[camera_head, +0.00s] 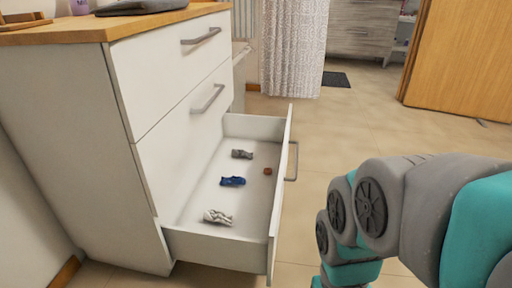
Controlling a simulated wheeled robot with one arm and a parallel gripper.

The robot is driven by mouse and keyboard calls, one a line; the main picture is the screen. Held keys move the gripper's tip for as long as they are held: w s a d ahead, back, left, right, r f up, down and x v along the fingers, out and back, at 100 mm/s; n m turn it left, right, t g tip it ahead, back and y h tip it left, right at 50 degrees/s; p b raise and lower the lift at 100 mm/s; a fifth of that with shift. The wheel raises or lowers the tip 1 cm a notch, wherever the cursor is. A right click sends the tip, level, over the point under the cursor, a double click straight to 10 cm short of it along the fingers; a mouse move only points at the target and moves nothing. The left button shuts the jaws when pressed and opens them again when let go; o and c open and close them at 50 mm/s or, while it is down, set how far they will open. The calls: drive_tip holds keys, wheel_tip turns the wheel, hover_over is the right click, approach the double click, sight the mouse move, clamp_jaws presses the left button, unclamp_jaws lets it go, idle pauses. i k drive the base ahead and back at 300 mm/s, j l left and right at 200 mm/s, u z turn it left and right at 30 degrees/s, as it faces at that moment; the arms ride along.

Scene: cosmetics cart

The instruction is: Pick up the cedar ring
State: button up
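A small reddish-brown object (267,171), which looks like the cedar ring, lies in the open bottom drawer (250,253) of a white dresser. It is near the drawer's front panel, toward the far end. It is too small in the picture to make out a hole. My arm is at the lower right, outside the drawer, bent downward. My gripper is out of view below the bottom edge.
The drawer also holds a grey item (242,154), a blue item (232,181) and a whitish item (217,217). The drawer's front panel (281,193) stands between my arm and the ring. Above are two shut drawers with handles (207,99). Tiled floor (365,125) to the right is clear.

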sight(268, 171)
drive_tip(key=i+l+z, duration=0.2)
drive_tip(key=i+l, duration=0.15)
drive_tip(key=i+l+z, duration=0.25)
drive_tip(key=i, duration=0.35)
drive_tip(key=i+l+z, duration=0.2)
drive_tip(key=i, duration=0.3)
drive_tip(key=k+j, duration=0.1)
drive_tip(key=j+z, duration=0.05)
drive_tip(key=j, duration=0.05)
